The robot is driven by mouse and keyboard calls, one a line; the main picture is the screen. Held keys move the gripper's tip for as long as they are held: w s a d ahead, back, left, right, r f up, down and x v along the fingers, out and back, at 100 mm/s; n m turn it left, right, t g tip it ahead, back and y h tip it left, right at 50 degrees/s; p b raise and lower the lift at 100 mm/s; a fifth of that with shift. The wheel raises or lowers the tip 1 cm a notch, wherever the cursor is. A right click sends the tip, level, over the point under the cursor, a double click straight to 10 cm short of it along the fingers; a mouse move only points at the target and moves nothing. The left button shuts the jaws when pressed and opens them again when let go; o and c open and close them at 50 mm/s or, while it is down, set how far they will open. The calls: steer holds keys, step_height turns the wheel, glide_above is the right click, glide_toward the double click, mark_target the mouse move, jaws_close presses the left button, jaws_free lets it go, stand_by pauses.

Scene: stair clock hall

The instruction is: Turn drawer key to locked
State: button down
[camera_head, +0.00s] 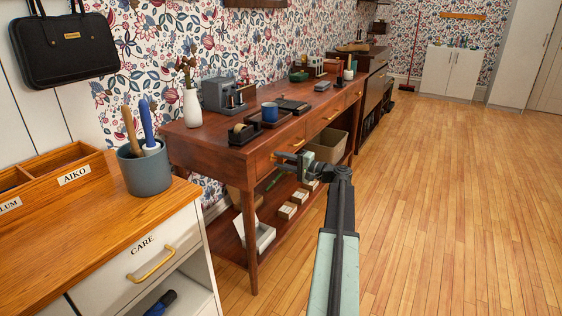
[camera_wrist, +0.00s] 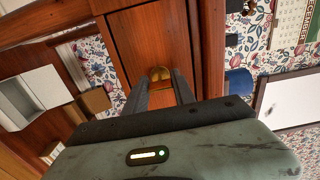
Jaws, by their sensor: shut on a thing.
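My gripper (camera_head: 279,157) is at the front of the nearest drawer (camera_head: 265,165) of the long reddish-brown wooden table. In the wrist view the two dark fingers of my gripper (camera_wrist: 160,82) are closed on a small rounded brass piece, the drawer key (camera_wrist: 159,72), at the wooden drawer front (camera_wrist: 150,38). The fingers cover part of the key, and its turn angle cannot be told. In the head view the key is hidden behind my gripper.
A lower shelf holds boxes and a beige bin (camera_head: 326,147). A near cabinet (camera_head: 140,262) stands at left. The wooden floor (camera_head: 450,190) at right is clear.

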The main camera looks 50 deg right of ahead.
steer(key=c, duration=1)
jaws_free()
steer(key=shift+c, duration=0.2)
steer(key=v, duration=0.7)
steer(key=shift+s, duration=0.4)
steer(key=shift+d, duration=0.1)
